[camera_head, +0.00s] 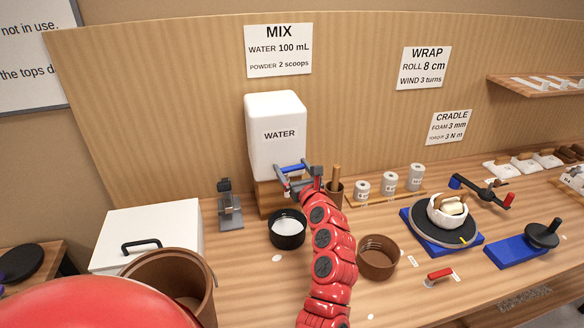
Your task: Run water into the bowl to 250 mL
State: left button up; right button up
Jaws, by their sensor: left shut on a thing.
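The white water tank (275,130), labelled WATER, stands on a wooden block against the back panel. My left gripper (294,179) is at the tank's lower front, shut on what looks like its tap; the gripper largely hides the tap. A dark bowl (288,242) stands on the bench below and in front of the tank, with something pale inside. I cannot make out a water stream or a level mark. A brown bowl (378,262) stands to the right of my left arm. My right gripper is not in view.
A brown bucket (170,268) and a white lidded box (148,232) stand at the left. A grey stand (229,205) is left of the tank. Several canisters and a turntable (440,232) are at the right. A MIX sign (279,50) reads water 100 mL.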

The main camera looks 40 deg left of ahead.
pick_arm(q)
jog(key=shift+s+a+f, duration=0.1)
jog(key=shift+s, duration=0.05)
jog(key=m+t+h+p, duration=0.1)
jog(key=p, duration=0.1)
jog(key=shift+d+t+p, duration=0.2)
jog(key=shift+t+p, duration=0.15)
jog(key=shift+t, duration=0.05)
jog(key=shift+m, duration=0.3)
jog(key=o, duration=1.1)
jog(key=shift+c, duration=0.2)
jog(key=shift+d, duration=0.1)
